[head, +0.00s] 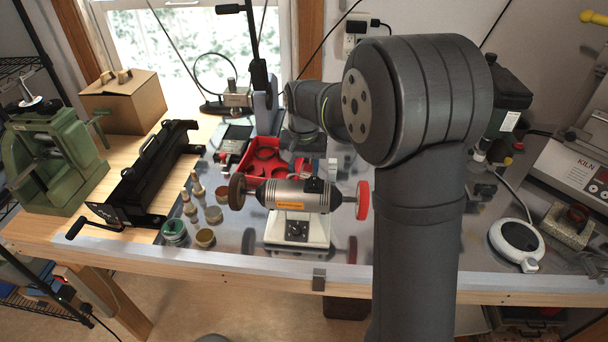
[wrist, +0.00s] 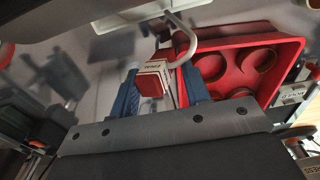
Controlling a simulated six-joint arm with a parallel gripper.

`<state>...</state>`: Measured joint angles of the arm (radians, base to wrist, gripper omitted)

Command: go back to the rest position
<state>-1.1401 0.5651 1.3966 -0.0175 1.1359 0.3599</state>
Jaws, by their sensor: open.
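My gripper (wrist: 158,68) shows in the wrist view as two blue fingers spread apart. A small block with a red face and white sides (wrist: 153,80) appears in the gap between them; whether it is between the fingers or beyond them I cannot tell. A red tray with round recesses (wrist: 285,50) lies just right of the fingers. In the head view my gripper (head: 302,147) is over the bench, beside the red tray (head: 246,174), behind the bench grinder; its fingertips are hard to make out.
A bench grinder (head: 293,196) with a red wheel stands in front of the tray. Small jars (head: 205,238) and a black machine (head: 148,175) are to the left. A cardboard box (head: 125,105) and green press (head: 50,160) stand further left.

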